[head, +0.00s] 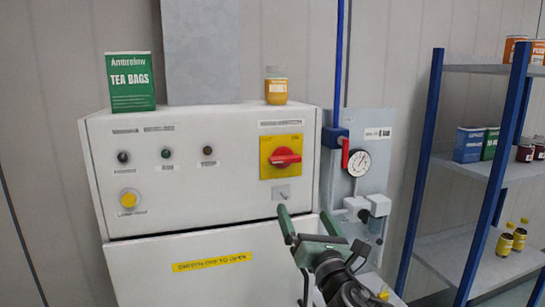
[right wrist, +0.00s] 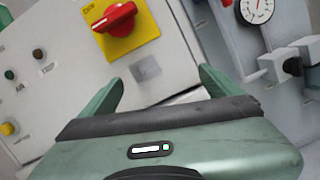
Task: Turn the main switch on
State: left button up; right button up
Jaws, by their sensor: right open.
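The main switch is a red rotary handle (head: 285,159) on a yellow plate (head: 267,172), at the upper right of the white cabinet's front panel. The handle lies near horizontal, tilted slightly. In the right wrist view the red handle (right wrist: 115,17) and its yellow plate (right wrist: 145,27) show at the top, ahead of my gripper. My right gripper (head: 305,222) is open and empty, below the switch and in front of the cabinet; its green fingers (right wrist: 157,90) stand wide apart, apart from the handle. My left gripper is not in view.
The white cabinet (head: 200,130) carries a tea bags box (head: 131,82) and a jar (head: 276,87) on top. Lamps and a yellow button (head: 129,199) are on its left. A gauge (head: 359,163) and red lever (head: 345,153) are to the right, beside a blue-post shelf (head: 480,170).

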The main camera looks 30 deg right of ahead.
aim_at(287, 161)
jog(key=s+a+r+n+t+y, duration=0.1)
jog(key=a+r+n+t, duration=0.2)
jog(key=r, duration=0.6)
jog(key=shift+n+g, duration=0.3)
jog(key=shift+n, duration=0.4)
jog(key=p+x, duration=0.3)
jog(key=x, duration=0.3)
jog(key=shift+w+d, duration=0.2)
jog(key=shift+w, duration=0.1)
jog(key=shift+w+r+p, duration=0.1)
jog(key=shift+w+p, duration=0.15)
jog(key=shift+p, duration=0.05)
jog(key=shift+d, duration=0.1)
jog(key=c, duration=1.4)
